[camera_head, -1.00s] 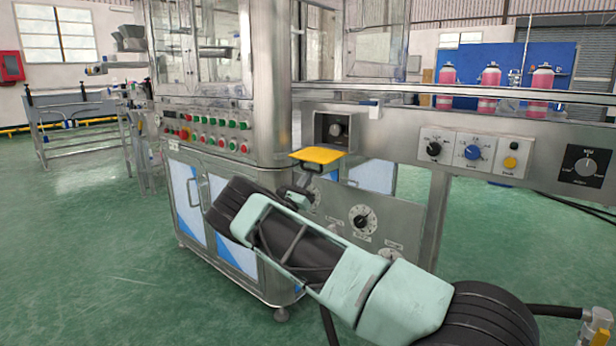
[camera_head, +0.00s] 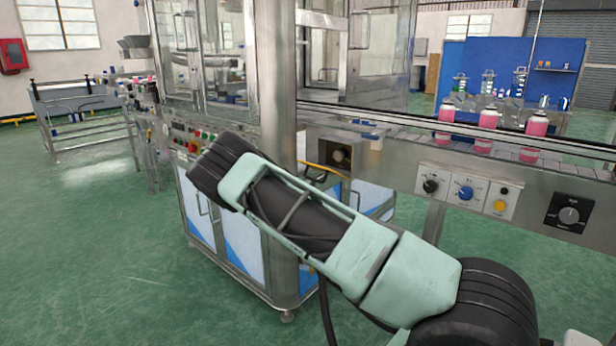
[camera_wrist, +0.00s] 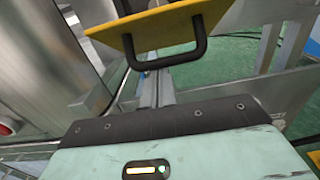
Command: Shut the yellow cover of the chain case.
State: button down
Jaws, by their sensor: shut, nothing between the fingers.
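The yellow cover (camera_wrist: 172,30) fills the upper middle of the wrist view as a tilted plate with a black bar handle (camera_wrist: 167,60). In the head view the cover (camera_head: 322,167) shows only as a thin yellow strip, partly behind my arm, below a grey box with a dial. It stands out from the machine rather than lying flat against it. My gripper (camera_wrist: 155,88) is shut and empty, its fingers close to the handle; I cannot tell whether they touch it. In the head view my gripper is hidden behind my arm.
The steel machine cabinet (camera_head: 236,225) stands left of the cover. A panel with knobs (camera_head: 465,192) runs to the right, below a conveyor with several pink cans (camera_head: 483,130). The green floor (camera_head: 110,260) in front and left is clear.

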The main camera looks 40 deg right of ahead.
jog(key=r+y+p, duration=0.2)
jog(key=p, duration=0.2)
jog(key=d+r+y+p, duration=0.1)
jog(key=r+y+p, duration=0.1)
jog(key=r+p, duration=0.1)
jog(key=d+r+y+p, duration=0.1)
jog(key=r+y+p, duration=0.1)
jog(key=p, duration=0.4)
jog(key=shift+d+r+g, duration=0.1)
jog(key=shift+r+g, duration=0.2)
jog(key=shift+r, duration=0.1)
jog(key=d+r+y+p, duration=0.1)
jog(key=p, duration=0.2)
jog(key=shift+r+y, duration=0.1)
jog(key=shift+y, duration=0.3)
jog(key=y+p, duration=0.1)
jog(key=d+r+y+p, duration=0.1)
jog(key=p, duration=0.1)
jog(key=shift+w+d, duration=0.15)
jog(key=shift+d, duration=0.05)
jog(key=shift+d+r+p, duration=0.1)
jog(key=shift+d+p, duration=0.4)
jog(key=shift+p, duration=0.35)
jog(key=shift+d, duration=0.1)
